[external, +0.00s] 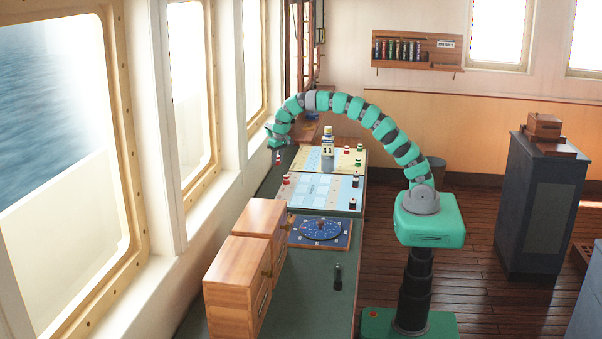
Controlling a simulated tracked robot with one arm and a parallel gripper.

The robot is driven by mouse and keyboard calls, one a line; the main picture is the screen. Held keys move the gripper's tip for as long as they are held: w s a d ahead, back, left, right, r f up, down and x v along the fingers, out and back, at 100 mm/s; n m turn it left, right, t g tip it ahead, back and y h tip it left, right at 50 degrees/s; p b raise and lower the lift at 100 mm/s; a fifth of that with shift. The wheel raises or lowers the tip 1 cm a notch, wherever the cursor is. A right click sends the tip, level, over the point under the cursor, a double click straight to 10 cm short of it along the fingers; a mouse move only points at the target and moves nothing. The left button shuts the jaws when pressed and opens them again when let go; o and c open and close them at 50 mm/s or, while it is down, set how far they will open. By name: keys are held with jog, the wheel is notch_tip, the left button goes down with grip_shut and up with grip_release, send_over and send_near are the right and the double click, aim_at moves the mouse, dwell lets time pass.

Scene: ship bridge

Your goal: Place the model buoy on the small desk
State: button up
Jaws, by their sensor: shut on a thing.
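My gripper (277,147) is at the end of my arched arm, over the far left side of the long green-topped counter (318,262). It is shut on a small red and white piece (278,159), which looks like a model buoy and hangs below the fingers. The piece is small, and I cannot tell whether it touches the counter. Another red and white buoy (286,179) stands on the light blue chart. A dark blue-grey desk-like cabinet (541,210) stands apart at the right; I cannot tell whether it is the small desk.
Wooden cabinets (247,265) and a blue dial plate (320,232) occupy the near counter. A wooden box (544,125) sits on the right cabinet. Open floor (470,230) lies between.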

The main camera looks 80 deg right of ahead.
jog(key=d+f+m+g, duration=0.1)
jog(key=d+m, duration=1.1)
jog(key=d, duration=0.7)
jog(key=shift+w+f+g+h+p, duration=0.25)
jog(key=shift+w+g+h+p, duration=0.05)
jog(key=shift+p, duration=0.05)
jog(key=shift+f, duration=0.1)
jog(key=b, duration=0.1)
send_near(285, 171)
jog(key=shift+d+f, duration=0.3)
jog(key=shift+f, duration=2.9)
jog(key=shift+w, duration=0.1)
jog(key=shift+f, duration=0.2)
